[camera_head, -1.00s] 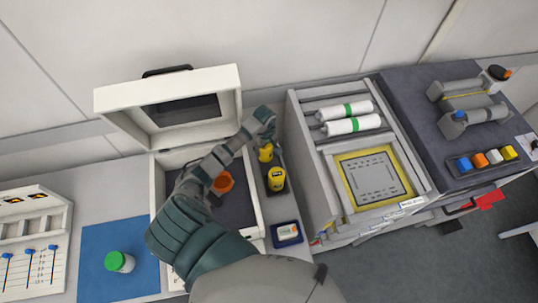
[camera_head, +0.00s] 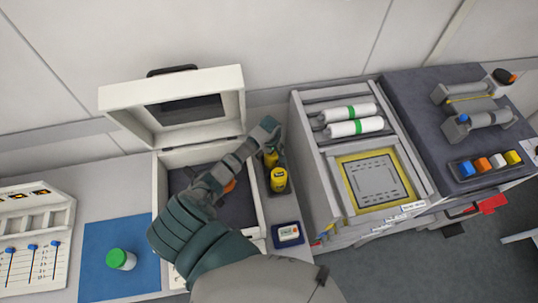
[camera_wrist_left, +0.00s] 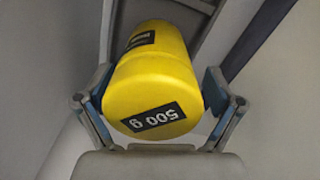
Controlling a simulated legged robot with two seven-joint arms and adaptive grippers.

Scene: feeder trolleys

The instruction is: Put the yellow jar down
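The yellow jar (camera_wrist_left: 155,85), with black "500 g" labels, sits between the two fingers of my left gripper (camera_wrist_left: 158,100), whose blue pads lie against or very close to its sides. In the head view my left gripper (camera_head: 271,146) reaches over the narrow dark tray beside the open case, and the jar (camera_head: 270,159) shows partly beneath it. Whether its base touches the tray is hidden. A second yellow jar (camera_head: 278,181) stands in the tray just in front of it. My right gripper is not in view.
The open white case (camera_head: 158,200) with raised lid (camera_head: 120,97) is left of the tray; my arm crosses it. A grey rack (camera_head: 305,155) with white cylinders (camera_head: 348,113) stands close on the right. A small blue box (camera_head: 287,234) lies in front, a green-capped jar (camera_head: 120,260) on the blue mat (camera_head: 105,235).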

